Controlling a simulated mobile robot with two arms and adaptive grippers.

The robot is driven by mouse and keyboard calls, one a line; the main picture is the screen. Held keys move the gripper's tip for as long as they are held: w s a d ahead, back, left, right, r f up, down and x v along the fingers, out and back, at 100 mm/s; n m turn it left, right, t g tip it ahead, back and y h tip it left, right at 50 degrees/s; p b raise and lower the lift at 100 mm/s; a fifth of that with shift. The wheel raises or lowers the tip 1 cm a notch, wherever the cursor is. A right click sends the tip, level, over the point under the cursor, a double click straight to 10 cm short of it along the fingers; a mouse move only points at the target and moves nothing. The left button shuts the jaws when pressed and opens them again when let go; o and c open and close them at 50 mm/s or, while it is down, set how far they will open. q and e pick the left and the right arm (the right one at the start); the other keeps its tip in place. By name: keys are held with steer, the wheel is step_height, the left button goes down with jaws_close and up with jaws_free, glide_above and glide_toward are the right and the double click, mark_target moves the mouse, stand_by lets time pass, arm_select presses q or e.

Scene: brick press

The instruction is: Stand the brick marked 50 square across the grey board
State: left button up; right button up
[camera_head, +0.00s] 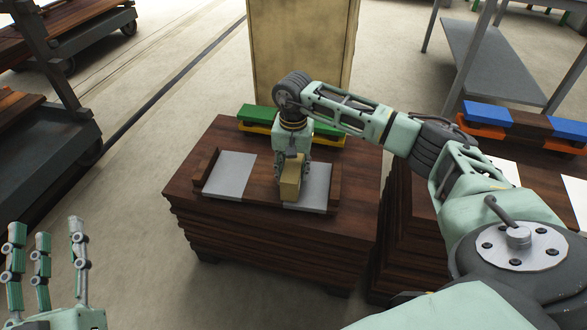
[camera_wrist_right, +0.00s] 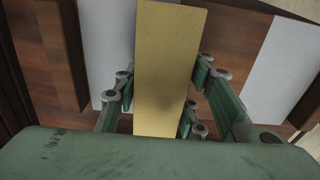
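A tan brick (camera_head: 290,190) hangs between the fingers of my right gripper (camera_head: 291,168); no mark is legible on it. In the wrist view the brick (camera_wrist_right: 167,65) lies between the finger pads of the right gripper (camera_wrist_right: 163,95), which look closed on both sides. The brick is over the left edge of the right grey board (camera_head: 315,190); whether it touches the board I cannot tell. A second grey board (camera_head: 231,177) lies to the left. In the wrist view, grey boards show at left (camera_wrist_right: 107,45) and right (camera_wrist_right: 283,75). My left gripper (camera_head: 45,235) is open and empty at lower left.
The boards lie on a dark wooden stack (camera_head: 230,222) between wooden strips (camera_head: 205,166). Green blocks (camera_head: 258,114) on a yellow base (camera_head: 256,130) stand behind. Blue blocks (camera_head: 487,113) are on the right stack. A tall tan panel (camera_head: 300,50) stands at the back.

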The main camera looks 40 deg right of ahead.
steer(key=o, duration=0.4)
step_height(320, 180, up, 12)
stand_by(0.5)
